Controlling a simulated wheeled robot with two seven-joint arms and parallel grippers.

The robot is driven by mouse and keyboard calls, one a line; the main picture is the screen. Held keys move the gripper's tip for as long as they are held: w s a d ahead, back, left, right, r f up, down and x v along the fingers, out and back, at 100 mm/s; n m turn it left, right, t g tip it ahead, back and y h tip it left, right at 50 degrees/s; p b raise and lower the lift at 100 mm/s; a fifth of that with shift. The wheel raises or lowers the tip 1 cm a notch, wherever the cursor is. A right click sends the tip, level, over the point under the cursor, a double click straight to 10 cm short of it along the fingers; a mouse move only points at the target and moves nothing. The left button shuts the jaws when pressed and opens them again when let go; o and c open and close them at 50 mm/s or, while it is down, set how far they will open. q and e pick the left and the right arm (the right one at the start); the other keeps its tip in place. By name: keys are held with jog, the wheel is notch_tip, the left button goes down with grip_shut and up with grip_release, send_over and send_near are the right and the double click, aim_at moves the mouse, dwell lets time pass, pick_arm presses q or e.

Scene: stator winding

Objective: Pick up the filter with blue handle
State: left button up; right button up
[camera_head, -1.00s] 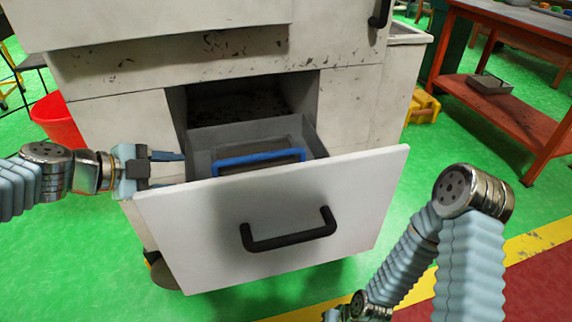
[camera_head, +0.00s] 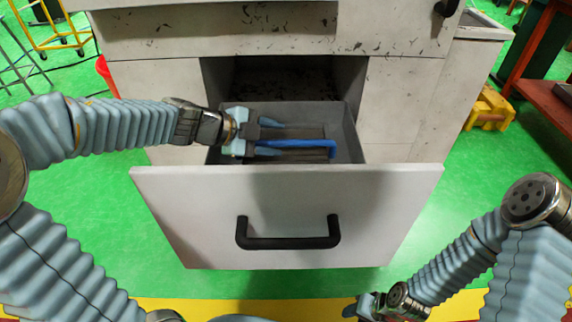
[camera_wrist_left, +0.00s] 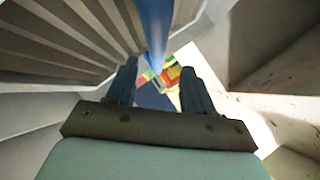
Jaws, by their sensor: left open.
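The filter (camera_head: 300,131) lies inside the open drawer and is partly hidden by its blue handle (camera_head: 305,143) and my gripper. In the left wrist view the filter shows dark slats (camera_wrist_left: 60,42), and the blue handle (camera_wrist_left: 155,28) runs ahead of the fingertips. My left gripper (camera_head: 272,138) is open, reaching into the drawer from the left, with its fingers on either side of the handle's near-left end. I cannot tell whether they touch it. My right gripper (camera_head: 362,308) is low at the bottom edge, small and partly cut off.
The white drawer front (camera_head: 200,220) with its black handle (camera_head: 288,242) stands pulled out from the cabinet (camera_head: 130,85). The drawer walls (camera_head: 345,135) enclose the filter. A yellow object (camera_head: 488,108) and a red table (camera_head: 540,95) stand at the right.

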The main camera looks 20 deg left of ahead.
aim_at(279, 143)
pick_arm(q)
jog(key=w+d+f, duration=0.1)
jog(key=w+d+f+b, duration=0.1)
jog(key=f, duration=0.1)
jog(key=shift+f, duration=0.1)
jog(key=shift+w+d+f, duration=0.1)
jog(key=shift+w+d, duration=0.2)
grip_shut()
dwell(1.1)
